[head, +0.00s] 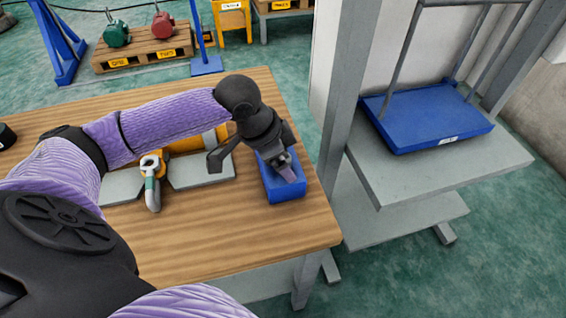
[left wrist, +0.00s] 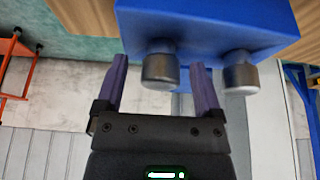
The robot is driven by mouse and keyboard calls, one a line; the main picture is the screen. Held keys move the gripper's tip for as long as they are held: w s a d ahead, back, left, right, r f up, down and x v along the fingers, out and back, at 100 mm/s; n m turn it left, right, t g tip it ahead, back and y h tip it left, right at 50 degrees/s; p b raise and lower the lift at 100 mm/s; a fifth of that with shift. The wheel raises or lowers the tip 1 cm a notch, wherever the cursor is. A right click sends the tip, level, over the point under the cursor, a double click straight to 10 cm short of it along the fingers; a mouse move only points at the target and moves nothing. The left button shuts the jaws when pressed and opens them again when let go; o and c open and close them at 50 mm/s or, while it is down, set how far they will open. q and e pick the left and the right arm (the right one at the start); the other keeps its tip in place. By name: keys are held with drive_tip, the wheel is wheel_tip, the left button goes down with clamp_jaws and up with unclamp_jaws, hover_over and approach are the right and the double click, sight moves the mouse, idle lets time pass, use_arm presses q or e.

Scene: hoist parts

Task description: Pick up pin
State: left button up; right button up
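A blue box-like holder (head: 287,196) stands near the right edge of the wooden table. In the left wrist view the holder (left wrist: 205,22) has two short grey metal pins sticking out of it, one pin (left wrist: 160,66) left of the other pin (left wrist: 240,72). My left gripper (head: 288,172) is over the holder in the head view, and its wrist hides part of it. In the left wrist view the left gripper (left wrist: 160,88) is open, with the left-hand pin between its fingertips and gaps on both sides. My right gripper is not in view.
A yellow hoist part with a hook (head: 152,190) and grey plates (head: 203,172) lie on the table (head: 240,240), left of the holder. A grey post and a shelf with a blue tray (head: 430,125) stand to the right. The front of the tabletop is clear.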

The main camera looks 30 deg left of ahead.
use_arm(q)
clamp_jaws()
drive_tip(key=shift+r, duration=0.15)
